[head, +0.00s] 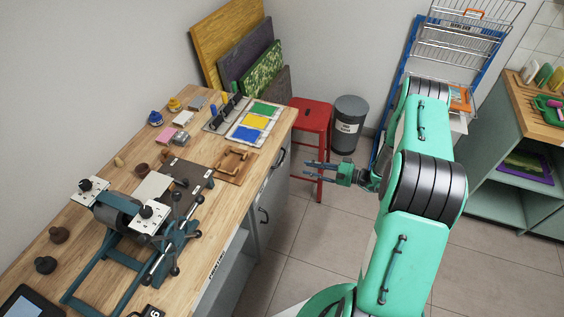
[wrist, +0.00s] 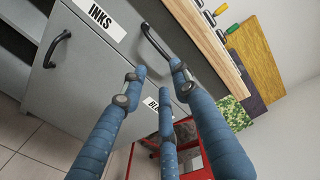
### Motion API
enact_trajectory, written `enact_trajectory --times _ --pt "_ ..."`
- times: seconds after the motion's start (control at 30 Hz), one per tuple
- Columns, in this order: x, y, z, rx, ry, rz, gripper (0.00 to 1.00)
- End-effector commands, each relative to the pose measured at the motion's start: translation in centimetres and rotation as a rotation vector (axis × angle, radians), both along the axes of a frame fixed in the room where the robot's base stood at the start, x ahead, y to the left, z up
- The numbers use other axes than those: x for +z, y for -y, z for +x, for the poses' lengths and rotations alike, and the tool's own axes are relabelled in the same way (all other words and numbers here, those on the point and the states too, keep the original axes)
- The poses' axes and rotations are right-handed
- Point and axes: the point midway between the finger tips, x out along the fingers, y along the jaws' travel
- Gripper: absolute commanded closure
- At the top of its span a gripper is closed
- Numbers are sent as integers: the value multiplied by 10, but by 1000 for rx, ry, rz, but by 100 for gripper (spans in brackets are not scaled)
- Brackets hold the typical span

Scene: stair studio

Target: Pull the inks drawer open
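The grey inks drawer front (wrist: 122,48), with its white INKS label (wrist: 100,18), shows at the top of the wrist view and looks shut. A curved black handle (wrist: 153,40) sits beside the label on the worktop side; it also shows in the head view (head: 283,158). My gripper (wrist: 158,80) has its blue fingers spread, with nothing between them. In the head view my gripper (head: 312,169) points left at the cabinet front, a little right of that handle. One fingertip overlaps the handle's near end in the wrist view; I cannot tell whether they touch.
A second black handle (wrist: 56,48) is on the panel below. Another label (wrist: 151,103) is partly hidden by a finger. A red stool (head: 312,116) stands just behind my gripper, near a grey bin (head: 349,122). The wooden worktop (head: 110,215) overhangs the cabinet. Floor in front is clear.

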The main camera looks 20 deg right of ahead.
Motion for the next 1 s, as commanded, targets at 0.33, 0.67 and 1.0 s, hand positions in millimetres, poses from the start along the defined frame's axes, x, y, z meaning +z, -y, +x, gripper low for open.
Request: enact_trajectory --times 0.33,0.67,1.0 --pt "-4 -18 17 3 0 0 70" --pt "-10 -55 53 4 0 -1 70" --pt "-15 -87 86 2 0 0 70"
